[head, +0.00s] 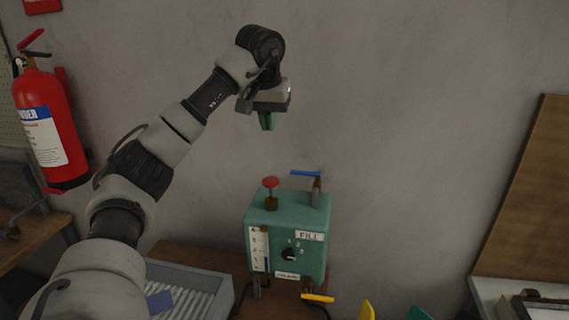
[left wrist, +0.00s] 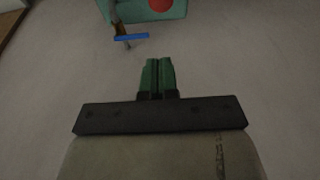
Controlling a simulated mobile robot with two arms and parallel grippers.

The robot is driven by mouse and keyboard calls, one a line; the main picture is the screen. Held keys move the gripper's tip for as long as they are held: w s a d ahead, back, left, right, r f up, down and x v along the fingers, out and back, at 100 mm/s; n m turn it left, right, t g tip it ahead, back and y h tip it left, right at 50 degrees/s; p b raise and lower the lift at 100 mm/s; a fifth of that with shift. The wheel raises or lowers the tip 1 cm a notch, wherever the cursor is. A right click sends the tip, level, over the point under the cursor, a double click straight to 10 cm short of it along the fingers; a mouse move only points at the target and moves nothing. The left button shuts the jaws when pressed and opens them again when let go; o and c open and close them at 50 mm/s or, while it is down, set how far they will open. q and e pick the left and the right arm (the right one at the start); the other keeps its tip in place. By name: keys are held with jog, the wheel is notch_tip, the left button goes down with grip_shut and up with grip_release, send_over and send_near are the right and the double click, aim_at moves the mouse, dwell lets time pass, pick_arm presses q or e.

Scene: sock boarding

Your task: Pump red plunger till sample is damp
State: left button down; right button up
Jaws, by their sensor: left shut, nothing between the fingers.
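The red plunger (head: 270,183) stands up from the top left of a teal box (head: 312,256). Its round red head also shows at the top edge of the left wrist view (left wrist: 161,4), on the teal box (left wrist: 178,14). My left gripper (head: 267,126) hangs above the plunger, clear of it, with green fingers pointing down. It is shut and empty; the closed fingers also show in the left wrist view (left wrist: 157,68). I cannot make out a sample in these frames. My right gripper is not in view.
A blue-handled valve (head: 306,174) stands on the box's top right, and a yellow-handled one (head: 318,298) is low in front. The box front has a level gauge (head: 259,249) and a black dial (head: 289,254). A grey ribbed tray (head: 190,290) lies left. A fire extinguisher (head: 45,130) hangs left.

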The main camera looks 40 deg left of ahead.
pick_arm(q)
send_over(270, 178)
jog(key=s, duration=0.2)
jog(key=f, duration=0.6)
jog(key=shift+w+d+p, duration=0.25)
jog(key=shift+d+p, duration=0.1)
jog(key=shift+p, duration=0.05)
jog(key=x, duration=0.2)
jog(key=p+x, duration=0.1)
jog(key=x, duration=0.2)
jog(key=shift+s+d+f, duration=0.15)
jog(key=shift+s+f, duration=0.05)
jog(key=shift+f, duration=0.25)
jog(key=shift+f+p, duration=0.35)
jog(key=shift+f, duration=0.35)
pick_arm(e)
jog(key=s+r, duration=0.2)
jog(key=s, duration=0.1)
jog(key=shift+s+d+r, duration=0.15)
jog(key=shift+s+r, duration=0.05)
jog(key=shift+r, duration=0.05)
